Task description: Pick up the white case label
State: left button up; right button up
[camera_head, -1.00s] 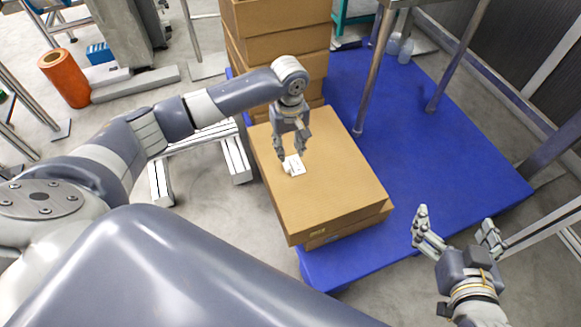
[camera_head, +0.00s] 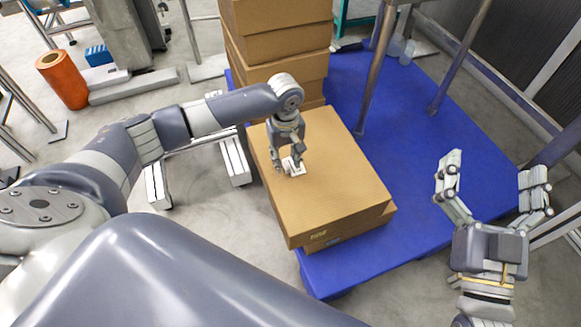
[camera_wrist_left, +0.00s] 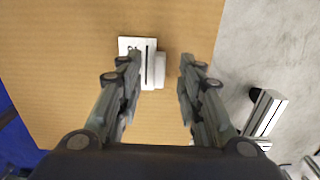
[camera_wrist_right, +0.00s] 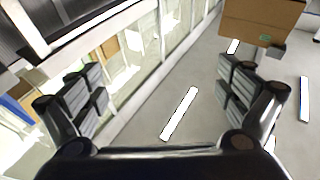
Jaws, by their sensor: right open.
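The white case label (camera_head: 296,166) lies on top of the brown cardboard box (camera_head: 335,190). In the left wrist view the label (camera_wrist_left: 151,80) shows as a small white piece with dark marks and a dark line across it. My left gripper (camera_head: 288,170) is right over the label and points down at it. In the left wrist view its fingers (camera_wrist_left: 158,72) are apart, with part of the label between and beyond the tips. I cannot tell whether they touch it. My right gripper (camera_head: 495,175) is open and empty, off to the right of the box.
A stack of brown boxes (camera_head: 275,45) stands behind the label's box. A blue platform (camera_head: 420,150) lies under the boxes, with metal posts (camera_head: 372,75) rising at its far side. An orange roll (camera_head: 63,78) stands on the floor at the far left.

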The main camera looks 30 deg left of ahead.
pick_arm(q)
jog(key=shift+f+b, duration=0.35)
jog(key=shift+f, duration=0.65)
grip_shut()
pick_arm(e)
jog(key=r+t, duration=0.1)
jog(key=s+r, duration=0.1)
jog(key=s+r+t+y, duration=0.1)
jog(key=r, duration=0.1)
jog(key=shift+t, duration=0.3)
pick_arm(q)
jog(key=shift+r, duration=0.1)
pick_arm(e)
jog(key=shift+w, duration=0.1)
